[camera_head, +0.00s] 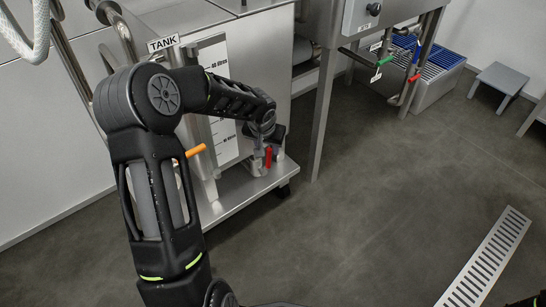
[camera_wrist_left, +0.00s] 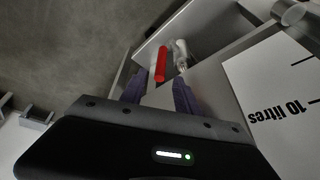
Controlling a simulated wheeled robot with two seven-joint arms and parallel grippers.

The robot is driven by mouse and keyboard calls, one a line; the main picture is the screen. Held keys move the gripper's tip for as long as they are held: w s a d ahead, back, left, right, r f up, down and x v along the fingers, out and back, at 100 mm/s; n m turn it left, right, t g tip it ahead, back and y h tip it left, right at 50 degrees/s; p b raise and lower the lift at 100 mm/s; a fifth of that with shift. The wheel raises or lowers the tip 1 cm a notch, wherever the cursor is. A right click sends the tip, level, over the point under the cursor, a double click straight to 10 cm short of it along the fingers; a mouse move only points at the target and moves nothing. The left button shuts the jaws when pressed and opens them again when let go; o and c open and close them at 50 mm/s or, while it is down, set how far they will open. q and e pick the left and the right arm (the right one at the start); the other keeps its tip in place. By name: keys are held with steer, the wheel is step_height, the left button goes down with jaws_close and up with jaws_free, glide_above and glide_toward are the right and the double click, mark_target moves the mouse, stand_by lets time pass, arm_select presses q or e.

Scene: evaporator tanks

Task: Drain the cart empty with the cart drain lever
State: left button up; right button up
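The steel cart (camera_head: 245,195) stands left of centre in the head view, with a white litre scale on its tank. The red cart drain lever (camera_head: 268,157) hangs low at the cart's front right corner. In the left wrist view the red lever (camera_wrist_left: 161,62) shows just beyond the fingertips, beside a pale metal fitting (camera_wrist_left: 181,55). My left gripper (camera_head: 264,143) is at the lever in the head view. Its two fingers (camera_wrist_left: 158,90) are apart, with the lever lined up between them; I cannot tell whether they touch it.
An orange handle (camera_head: 195,150) sticks out near my left arm. A steel bench leg (camera_head: 323,115) stands right of the cart. Green (camera_head: 386,60) and red (camera_head: 413,78) handles hang under the bench. A floor grating (camera_head: 488,258) and a grey stool (camera_head: 499,78) are to the right. The middle floor is clear.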

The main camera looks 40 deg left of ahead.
mark_target(267, 162)
arm_select(q)
steer(key=b+x, duration=0.3)
steer(key=x, duration=0.5)
steer(key=shift+s+r, duration=0.1)
jaws_close()
stand_by(1.4)
